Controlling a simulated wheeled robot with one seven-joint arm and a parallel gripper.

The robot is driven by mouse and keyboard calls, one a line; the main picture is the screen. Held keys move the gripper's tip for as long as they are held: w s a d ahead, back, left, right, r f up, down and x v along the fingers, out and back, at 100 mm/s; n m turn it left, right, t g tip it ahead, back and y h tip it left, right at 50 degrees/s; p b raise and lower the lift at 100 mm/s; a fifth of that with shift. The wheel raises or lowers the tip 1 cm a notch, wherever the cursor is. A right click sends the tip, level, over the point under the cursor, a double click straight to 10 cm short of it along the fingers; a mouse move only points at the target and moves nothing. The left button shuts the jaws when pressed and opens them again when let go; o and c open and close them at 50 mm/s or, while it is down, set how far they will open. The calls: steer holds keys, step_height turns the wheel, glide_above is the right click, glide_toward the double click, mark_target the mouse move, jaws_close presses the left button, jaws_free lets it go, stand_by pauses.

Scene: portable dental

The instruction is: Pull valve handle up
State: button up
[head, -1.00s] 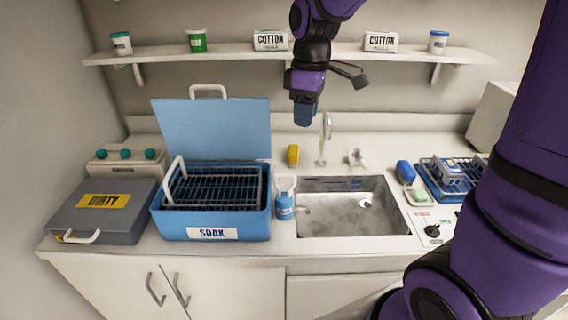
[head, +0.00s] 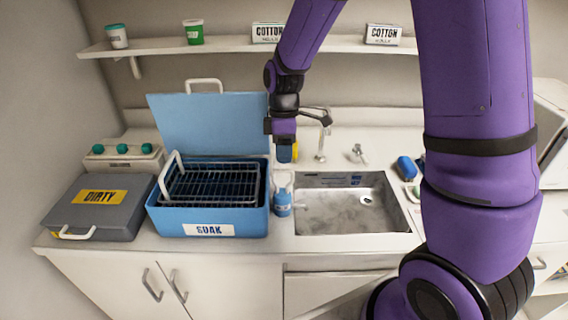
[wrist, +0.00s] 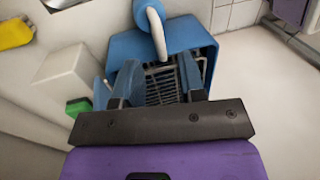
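A small metal valve handle (head: 357,153) stands on the counter behind the sink, to the right of the tall faucet (head: 322,135); I take it to be the task's handle. My gripper (head: 284,155) hangs pointing down at the left of the faucet, behind the sink's left end and apart from the handle. In the wrist view my gripper (wrist: 156,82) shows two fingers with a gap between them, open and empty. The valve handle cannot be made out in the wrist view.
The blue SOAK box (head: 240,222) with its raised lid (head: 205,130) stands left of the sink (head: 345,215). A small blue bottle (head: 282,203) stands between them. A grey DIRTY box (head: 100,215) is at far left. A shelf (head: 220,47) runs above, behind the arm.

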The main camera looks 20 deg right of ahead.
steer(key=shift+s+a+f, duration=0.1)
steer(key=shift+s+f, duration=0.1)
steer(key=shift+f, duration=0.7)
steer(key=shift+s+a+f, duration=0.1)
steer(key=shift+s+f, duration=0.05)
steer(key=shift+f, duration=0.75)
steer(key=shift+d, duration=0.1)
steer(key=shift+c, duration=0.5)
jaws_close()
